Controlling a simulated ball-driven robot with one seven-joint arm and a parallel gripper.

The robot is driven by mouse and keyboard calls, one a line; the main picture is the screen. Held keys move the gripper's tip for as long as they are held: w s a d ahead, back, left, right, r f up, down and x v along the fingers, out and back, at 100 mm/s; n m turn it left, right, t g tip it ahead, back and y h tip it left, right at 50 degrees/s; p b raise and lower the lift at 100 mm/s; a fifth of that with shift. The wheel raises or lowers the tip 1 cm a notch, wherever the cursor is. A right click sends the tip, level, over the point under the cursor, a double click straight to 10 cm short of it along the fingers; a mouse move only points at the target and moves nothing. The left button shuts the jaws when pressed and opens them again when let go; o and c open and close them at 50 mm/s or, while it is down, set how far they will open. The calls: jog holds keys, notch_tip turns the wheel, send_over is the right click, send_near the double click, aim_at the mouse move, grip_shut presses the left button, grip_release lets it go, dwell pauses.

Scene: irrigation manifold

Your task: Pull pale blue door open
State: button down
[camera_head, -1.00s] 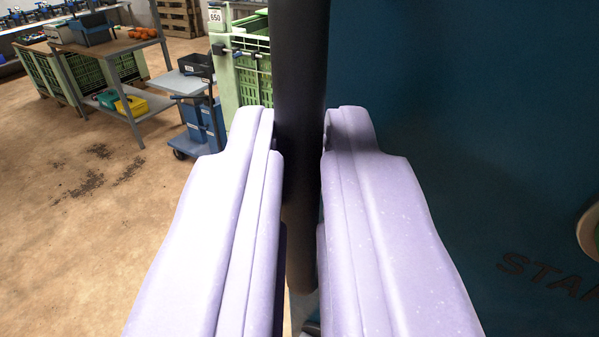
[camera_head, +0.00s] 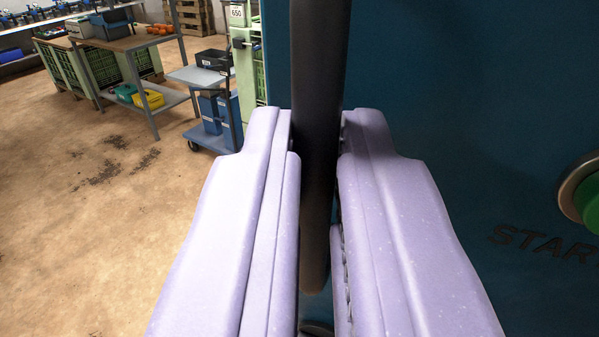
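No pale blue surface shows. A dark teal panel (camera_head: 440,110) fills the right side, its left edge just left of a dark upright bar (camera_head: 319,90). I cannot tell whether this panel is the door. The bar looks like a handle, standing in front of the panel and ending low between my fingers. My gripper (camera_head: 317,135) has two pale lilac fingers, one on each side of the bar. The bar fills the gap at the fingertips, so the gripper looks shut on it. The fingers hide parts of the lower panel.
The panel carries a green button (camera_head: 590,200) and the word START at right. At left, a blue trolley (camera_head: 212,125), a workbench (camera_head: 125,45) and green crates (camera_head: 244,60) stand farther back. The concrete floor (camera_head: 90,240) at left is mostly clear.

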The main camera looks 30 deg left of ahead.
jog(key=c, duration=1.2)
grip_release()
jog(key=shift+d+r, duration=0.1)
jog(key=shift+d, duration=0.35)
jog(key=shift+o, duration=0.2)
jog(key=shift+a, duration=0.2)
jog(key=p+v, duration=0.1)
jog(key=v, duration=0.6)
jog(key=shift+s, duration=0.35)
jog(key=shift+d, duration=0.1)
